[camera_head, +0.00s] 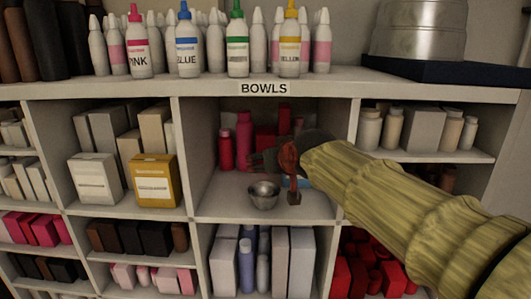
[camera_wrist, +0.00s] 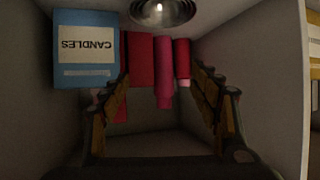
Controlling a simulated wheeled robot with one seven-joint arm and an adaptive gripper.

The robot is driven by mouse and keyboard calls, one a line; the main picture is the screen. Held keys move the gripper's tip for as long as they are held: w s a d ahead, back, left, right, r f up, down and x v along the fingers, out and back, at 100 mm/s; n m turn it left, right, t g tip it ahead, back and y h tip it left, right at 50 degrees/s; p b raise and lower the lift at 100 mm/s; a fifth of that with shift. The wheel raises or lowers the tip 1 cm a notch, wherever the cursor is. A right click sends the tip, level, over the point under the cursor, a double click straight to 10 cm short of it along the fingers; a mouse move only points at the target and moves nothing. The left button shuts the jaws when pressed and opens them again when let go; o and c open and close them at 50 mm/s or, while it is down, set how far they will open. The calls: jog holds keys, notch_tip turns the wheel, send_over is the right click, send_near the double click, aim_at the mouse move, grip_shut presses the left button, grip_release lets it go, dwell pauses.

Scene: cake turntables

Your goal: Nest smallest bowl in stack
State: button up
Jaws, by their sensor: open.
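A shiny metal bowl (camera_head: 264,195) sits upright near the front of the shelf compartment under the BOWLS label. I cannot tell whether other bowls are nested in it. It also shows, cut off by the top edge, in the wrist view (camera_wrist: 162,11). My gripper (camera_head: 280,172) reaches into this compartment from the right, behind and slightly right of the bowl. In the wrist view my gripper (camera_wrist: 162,85) has its two fingers spread wide with nothing between them touching. No separate smaller bowl is visible.
Pink and red bottles (camera_head: 243,138) stand at the compartment's back. A blue CANDLES box (camera_wrist: 86,50) stands there too, upside down in the wrist view. Side walls (camera_head: 200,150) bound the compartment closely. Boxes (camera_head: 153,180) fill the left compartment; squeeze bottles (camera_head: 238,45) line the top.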

jog(key=s+d+f+m+g+h, duration=0.1)
jog(key=s+d+f+g, duration=0.1)
jog(key=s+d+f, duration=0.75)
jog(key=s+d+f+m+g+h, duration=0.1)
jog(key=s+d+f+g, duration=0.35)
jog(key=s, duration=1.05)
jog(key=s+d+f+m+h, duration=0.15)
jog(key=s+d+f, duration=0.25)
jog(key=s+f, duration=0.65)
notch_tip(320, 180, down, 25)
jog(key=b, duration=2.7)
jog(key=shift+s, duration=0.45)
